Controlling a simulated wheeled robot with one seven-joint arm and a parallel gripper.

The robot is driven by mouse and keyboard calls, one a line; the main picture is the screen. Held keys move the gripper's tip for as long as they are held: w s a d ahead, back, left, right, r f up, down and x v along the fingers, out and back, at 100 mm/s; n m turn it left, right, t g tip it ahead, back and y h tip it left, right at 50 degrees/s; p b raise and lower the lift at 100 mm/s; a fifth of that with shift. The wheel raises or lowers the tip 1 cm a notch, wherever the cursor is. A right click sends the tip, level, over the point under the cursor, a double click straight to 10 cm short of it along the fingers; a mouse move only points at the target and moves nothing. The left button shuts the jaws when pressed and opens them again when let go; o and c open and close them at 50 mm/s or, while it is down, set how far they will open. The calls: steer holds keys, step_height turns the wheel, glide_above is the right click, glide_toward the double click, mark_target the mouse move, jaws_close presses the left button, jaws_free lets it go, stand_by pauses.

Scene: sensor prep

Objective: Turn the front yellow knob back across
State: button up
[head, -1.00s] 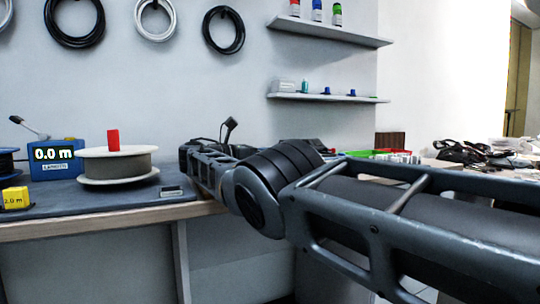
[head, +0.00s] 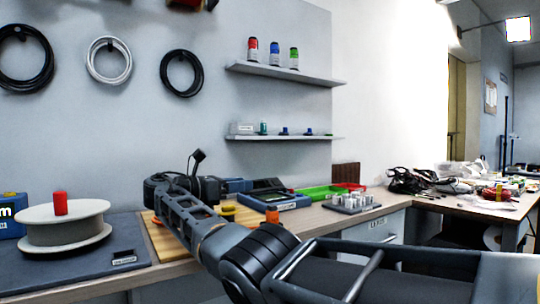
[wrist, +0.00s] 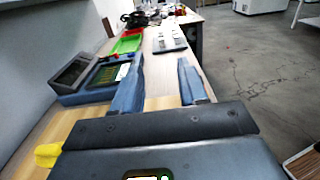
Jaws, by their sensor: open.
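In the head view, a yellow-orange knob (head: 228,207) shows just right of my arm on a wooden board (head: 167,240). An orange piece (head: 272,216) stands to its right near the bench front. I cannot tell for sure which is the front yellow knob. In the wrist view, a yellow part (wrist: 47,155) shows at the lower left, partly hidden by my gripper's body. My gripper (wrist: 160,90) is open and empty, its two fingers apart over the pale bench. In the head view my arm reaches over the board and hides part of it.
A blue instrument case (head: 274,200) sits right of the board, left of the fingers in the wrist view. Behind it are a green tray (head: 315,192) and a grey block of parts (head: 352,202). A cable spool (head: 64,240) stands on the left mat.

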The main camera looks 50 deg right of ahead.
steer(key=s+d+r+p, duration=0.2)
steer(key=s+d+r, duration=0.3)
steer(key=s+d, duration=0.1)
steer(key=shift+s, duration=0.2)
stand_by(0.5)
